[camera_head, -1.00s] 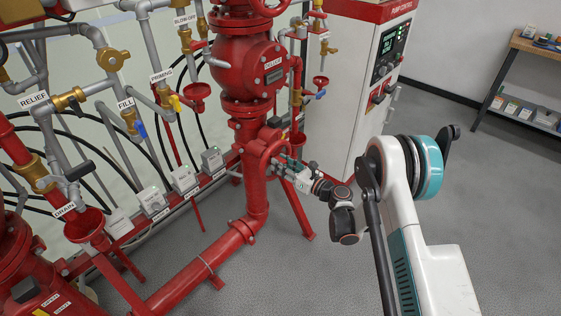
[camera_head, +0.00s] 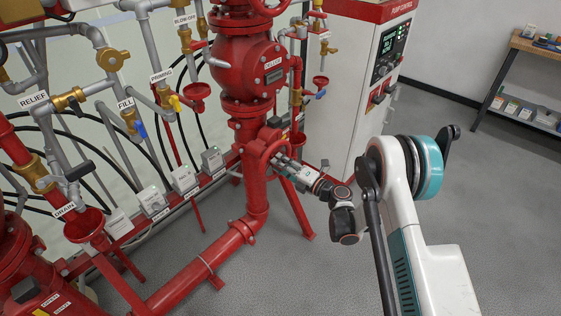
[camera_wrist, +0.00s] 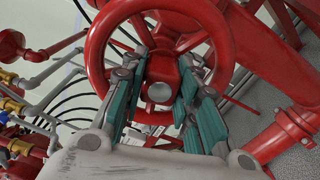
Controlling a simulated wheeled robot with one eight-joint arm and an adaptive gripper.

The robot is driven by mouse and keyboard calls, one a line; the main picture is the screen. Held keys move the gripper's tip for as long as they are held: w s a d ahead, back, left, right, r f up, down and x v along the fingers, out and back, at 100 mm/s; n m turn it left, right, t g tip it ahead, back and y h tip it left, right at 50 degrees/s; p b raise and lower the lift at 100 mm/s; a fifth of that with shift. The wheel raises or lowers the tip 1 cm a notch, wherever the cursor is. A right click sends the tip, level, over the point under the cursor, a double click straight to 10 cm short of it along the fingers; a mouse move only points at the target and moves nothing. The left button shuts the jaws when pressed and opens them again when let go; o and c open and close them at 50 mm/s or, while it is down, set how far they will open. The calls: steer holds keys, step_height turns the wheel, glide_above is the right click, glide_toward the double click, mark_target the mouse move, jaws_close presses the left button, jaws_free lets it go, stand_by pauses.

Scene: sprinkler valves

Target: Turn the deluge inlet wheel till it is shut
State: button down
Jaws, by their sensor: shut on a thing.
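The deluge inlet wheel (camera_head: 265,155) is a red handwheel low on the red riser in the head view. In the wrist view its round rim (camera_wrist: 96,55) fills the upper middle, and its hub has a grey centre (camera_wrist: 159,92). My gripper (camera_head: 283,165) faces the wheel from the right. In the wrist view my gripper's teal-padded fingers (camera_wrist: 162,90) lie on both sides of the hub, inside the rim, and are shut on the wheel at its middle. The exact finger contacts and part of the spokes are hidden.
The red riser (camera_head: 257,196) and floor pipe (camera_head: 190,283) stand close left of my gripper. A slanted red leg (camera_head: 296,208) is just below it. The white pump control cabinet (camera_head: 345,90) stands behind. Grey floor is clear at the right.

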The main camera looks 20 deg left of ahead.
steer(key=c, duration=1.3)
jaws_free()
steer(key=v, duration=0.3)
